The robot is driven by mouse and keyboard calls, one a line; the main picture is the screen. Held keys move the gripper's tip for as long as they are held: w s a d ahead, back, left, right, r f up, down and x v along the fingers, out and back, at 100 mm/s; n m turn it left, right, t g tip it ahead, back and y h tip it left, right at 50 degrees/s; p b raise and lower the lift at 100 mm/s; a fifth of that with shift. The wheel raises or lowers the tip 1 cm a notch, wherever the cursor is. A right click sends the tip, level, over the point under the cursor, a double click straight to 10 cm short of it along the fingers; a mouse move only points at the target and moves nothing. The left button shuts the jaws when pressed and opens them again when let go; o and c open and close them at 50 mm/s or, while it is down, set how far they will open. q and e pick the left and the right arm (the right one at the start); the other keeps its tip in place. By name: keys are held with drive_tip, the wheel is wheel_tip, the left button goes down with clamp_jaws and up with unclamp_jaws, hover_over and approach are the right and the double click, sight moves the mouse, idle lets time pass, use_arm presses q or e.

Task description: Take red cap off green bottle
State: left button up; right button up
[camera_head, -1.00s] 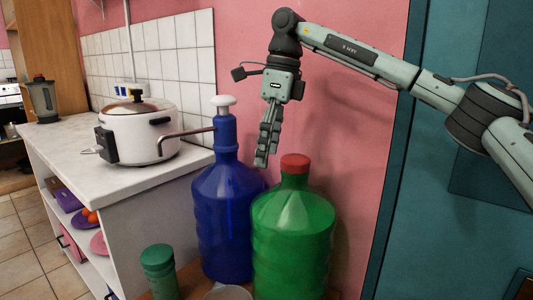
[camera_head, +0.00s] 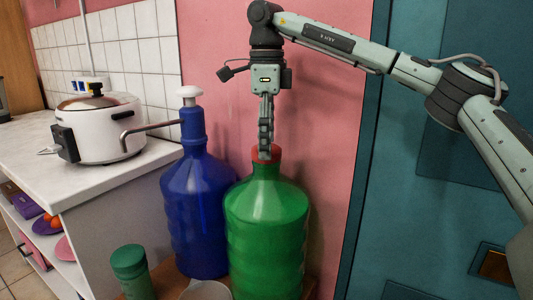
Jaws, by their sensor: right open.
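The large green bottle (camera_head: 266,235) stands upright at the centre front. Its red cap (camera_head: 275,152) sits on the neck and is partly hidden behind my right gripper. My right gripper (camera_head: 264,155) points straight down, with its fingertips in front of or at the cap. It is open; the fingers line up one behind the other, so the gap between them does not show. I cannot tell whether the fingers touch the cap. My left gripper is not in view.
A blue bottle with a white-topped pump (camera_head: 197,215) stands close on the left of the green bottle. A small green container (camera_head: 132,270) stands at front left. A white cooker (camera_head: 97,130) is on the counter (camera_head: 110,173). The pink wall is close behind; a teal door (camera_head: 430,200) is on the right.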

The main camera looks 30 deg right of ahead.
drive_tip(key=shift+f, duration=0.25)
drive_tip(key=c, duration=0.9)
drive_tip(key=shift+o, duration=0.2)
